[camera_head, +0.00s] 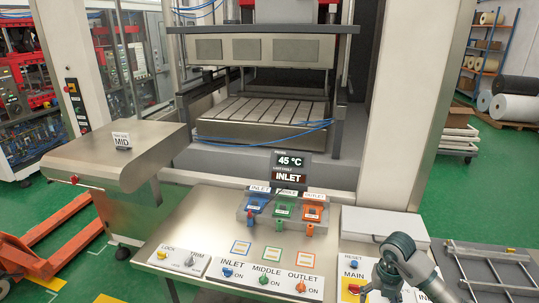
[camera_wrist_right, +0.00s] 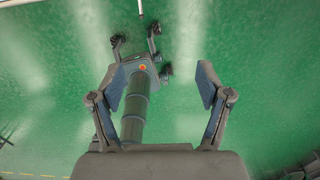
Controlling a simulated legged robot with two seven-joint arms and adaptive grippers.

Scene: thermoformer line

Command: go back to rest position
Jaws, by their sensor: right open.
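My right arm comes in at the lower right of the head view, beside the main switch panel. My right gripper shows in the right wrist view (camera_wrist_right: 161,82). Its two fingers stand wide apart with nothing between them. Beyond the fingers are the green floor and parts of my own body. My left arm and left gripper are out of view.
The control desk (camera_head: 175,235) fills the front, with INLET, MIDDLE and OUTLET switches and coloured holders. The main panel (camera_head: 347,268) with a red and yellow switch is close to my right arm. An orange pallet truck (camera_head: 45,265) stands left. A metal frame (camera_head: 490,252) lies right.

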